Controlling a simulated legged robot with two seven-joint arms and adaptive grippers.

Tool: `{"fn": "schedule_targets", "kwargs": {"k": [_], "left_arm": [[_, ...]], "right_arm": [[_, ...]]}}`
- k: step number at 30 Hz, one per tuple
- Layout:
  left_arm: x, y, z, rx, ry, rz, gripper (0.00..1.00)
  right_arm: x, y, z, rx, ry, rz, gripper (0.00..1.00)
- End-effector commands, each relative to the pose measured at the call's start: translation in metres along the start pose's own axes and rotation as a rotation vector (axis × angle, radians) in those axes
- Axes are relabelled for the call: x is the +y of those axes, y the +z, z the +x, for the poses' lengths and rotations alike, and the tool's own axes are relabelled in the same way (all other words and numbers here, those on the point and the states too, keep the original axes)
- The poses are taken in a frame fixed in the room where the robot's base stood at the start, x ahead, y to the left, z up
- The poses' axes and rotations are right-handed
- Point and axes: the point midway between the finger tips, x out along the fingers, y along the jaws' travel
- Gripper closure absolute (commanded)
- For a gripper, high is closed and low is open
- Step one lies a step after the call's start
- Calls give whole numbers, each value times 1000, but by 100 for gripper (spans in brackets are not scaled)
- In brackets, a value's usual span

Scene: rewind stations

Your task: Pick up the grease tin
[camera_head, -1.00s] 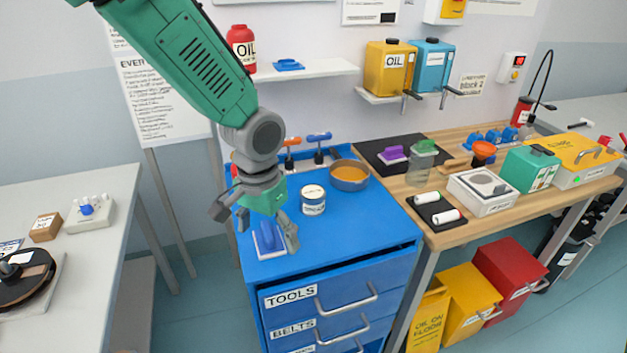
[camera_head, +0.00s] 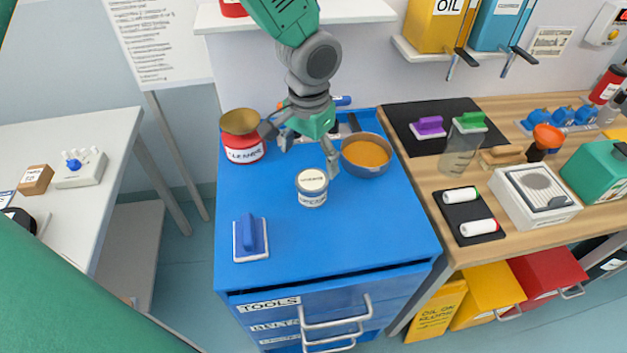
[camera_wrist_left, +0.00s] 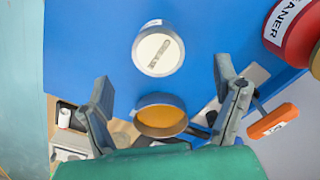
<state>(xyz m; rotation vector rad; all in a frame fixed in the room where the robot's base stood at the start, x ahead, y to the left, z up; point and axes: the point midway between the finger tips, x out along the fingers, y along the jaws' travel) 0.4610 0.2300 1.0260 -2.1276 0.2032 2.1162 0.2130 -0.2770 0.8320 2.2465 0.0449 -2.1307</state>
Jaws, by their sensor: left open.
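The grease tin (camera_head: 312,188) is a small round white tin with a lettered lid, upright on the blue cabinet top (camera_head: 345,240). It also shows in the left wrist view (camera_wrist_left: 158,51), beyond the fingertips and roughly between their lines. My left gripper (camera_head: 308,154) is open and empty, its fingers pointing down just behind the tin in the head view. No finger visibly touches the tin. My right gripper is not in view.
A bowl of orange stuff (camera_head: 366,155) stands close right of the tin. A red cleaner container (camera_head: 243,148) stands left of the gripper. A blue-handled block (camera_head: 250,238) lies at the front left. Hammer-like tools are partly hidden behind the gripper. The cabinet's front right is clear.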

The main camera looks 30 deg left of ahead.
Motion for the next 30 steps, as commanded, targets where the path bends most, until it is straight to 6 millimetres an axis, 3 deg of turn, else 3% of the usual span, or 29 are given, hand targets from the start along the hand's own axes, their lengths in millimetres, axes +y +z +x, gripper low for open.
{"fn": "schedule_targets", "kwargs": {"k": [6, 13, 21, 30], "left_arm": [[-4, -3, 41, -5, 4, -1, 18], [-6, 0, 56, -2, 7, 0, 18], [-2, -2, 95, -3, 4, 0, 18], [0, -2, 100, 0, 2, 1, 18]], "right_arm": [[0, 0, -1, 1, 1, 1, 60], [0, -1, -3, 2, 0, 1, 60], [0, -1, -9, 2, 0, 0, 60], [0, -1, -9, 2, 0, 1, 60]]}}
